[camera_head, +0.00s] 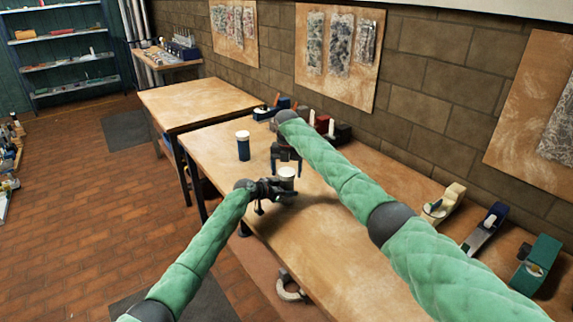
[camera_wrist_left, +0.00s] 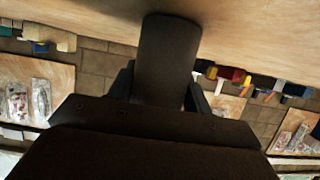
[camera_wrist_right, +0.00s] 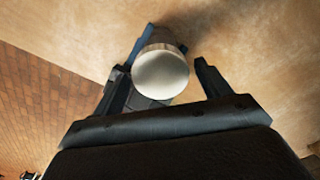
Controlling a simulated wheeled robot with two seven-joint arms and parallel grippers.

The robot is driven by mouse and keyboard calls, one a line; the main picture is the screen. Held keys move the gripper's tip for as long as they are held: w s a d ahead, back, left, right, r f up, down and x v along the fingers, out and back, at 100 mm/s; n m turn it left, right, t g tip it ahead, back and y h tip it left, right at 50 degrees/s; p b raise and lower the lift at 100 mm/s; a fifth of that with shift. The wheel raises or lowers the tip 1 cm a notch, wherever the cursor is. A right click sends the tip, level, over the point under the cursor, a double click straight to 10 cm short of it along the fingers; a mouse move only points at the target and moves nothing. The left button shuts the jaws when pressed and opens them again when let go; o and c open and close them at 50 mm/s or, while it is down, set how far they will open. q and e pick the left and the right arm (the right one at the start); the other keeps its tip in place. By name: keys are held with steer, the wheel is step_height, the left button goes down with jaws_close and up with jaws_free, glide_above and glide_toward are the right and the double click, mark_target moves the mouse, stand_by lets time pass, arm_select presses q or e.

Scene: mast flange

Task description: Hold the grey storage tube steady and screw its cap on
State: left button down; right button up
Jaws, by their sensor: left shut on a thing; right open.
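The grey storage tube (camera_wrist_left: 168,60) is a dark cylinder between the fingers of my left gripper (camera_wrist_left: 163,88), which is shut on it. In the head view my left gripper (camera_head: 276,189) holds it over the table. The pale, silvery round cap (camera_wrist_right: 161,74) shows at the tube's upper end in the right wrist view and in the head view (camera_head: 287,172). Whether it is screwed tight cannot be told. My right gripper (camera_wrist_right: 162,72) is open, with a finger on each side of the cap. In the head view it (camera_head: 287,166) hangs just above the tube.
A dark blue jar with a white lid (camera_head: 243,146) stands on the table (camera_head: 290,235), left of the grippers. Small coloured items (camera_head: 325,125) line the wall behind. Several tools (camera_head: 484,230) lie at the right back. The front tabletop is clear.

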steer(key=shift+f, duration=0.15)
steer(key=c, duration=1)
steer(key=m, duration=0.4)
steer(key=shift+a, duration=0.1)
steer(key=m, duration=0.4)
steer(key=shift+m, duration=0.3)
steer(key=m, duration=0.7)
steer(key=shift+w+m, duration=0.1)
steer(key=shift+m, duration=0.3)
steer(key=o, duration=1.1)
